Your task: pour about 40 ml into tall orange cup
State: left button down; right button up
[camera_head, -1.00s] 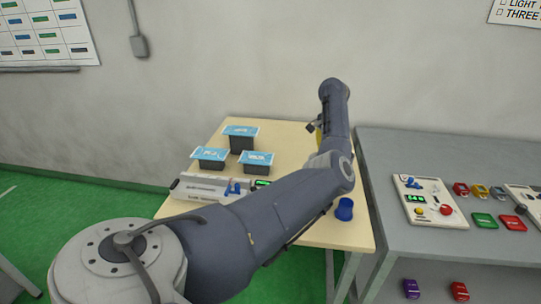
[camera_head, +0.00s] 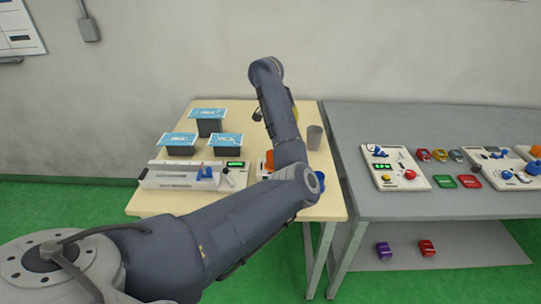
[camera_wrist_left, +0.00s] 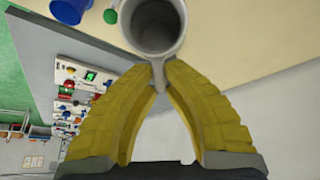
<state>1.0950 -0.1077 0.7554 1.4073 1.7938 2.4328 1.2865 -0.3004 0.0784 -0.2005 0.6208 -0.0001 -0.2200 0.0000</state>
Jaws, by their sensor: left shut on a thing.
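My left gripper (camera_wrist_left: 160,75) is shut on the handle of a grey jug (camera_wrist_left: 150,45), whose open mouth faces the wrist camera. The inside looks grey, and I cannot tell a liquid level. In the head view my arm hides most of the gripper; a bit of yellow finger (camera_head: 291,96) shows. A grey vessel (camera_head: 314,138) beside the arm appears to be the same jug. An orange object (camera_head: 269,160), partly behind my forearm, may be the orange cup; its height is hidden. My right gripper is not in view.
A blue cup (camera_head: 320,182) stands near the table's right front, and a green object (camera_wrist_left: 110,16) is close to it. Black boxes with blue lids (camera_head: 208,114) and a white device (camera_head: 190,176) are on the table's left. A grey bench (camera_head: 400,205) with small devices adjoins on the right.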

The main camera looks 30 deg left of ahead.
pick_arm(q)
jog(key=shift+s+a+r+t, duration=0.1)
jog(key=shift+s+r+t, duration=0.25)
jog(key=shift+t, duration=0.15)
jog(key=shift+s+a+f+t+h+p, duration=0.1)
jog(key=shift+s+f+t+h+p, duration=0.25)
jog(key=shift+t, duration=0.45)
dwell(0.4)
jog(key=shift+w+r+p, duration=0.1)
jog(key=shift+w+p, duration=0.3)
jog(key=shift+p, duration=0.05)
dwell(0.4)
jog(key=shift+s+r+t+p, duration=0.25)
jog(key=shift+s+t+p, duration=0.2)
jog(key=shift+t, duration=0.15)
dwell(1.6)
jog(key=shift+w, duration=0.1)
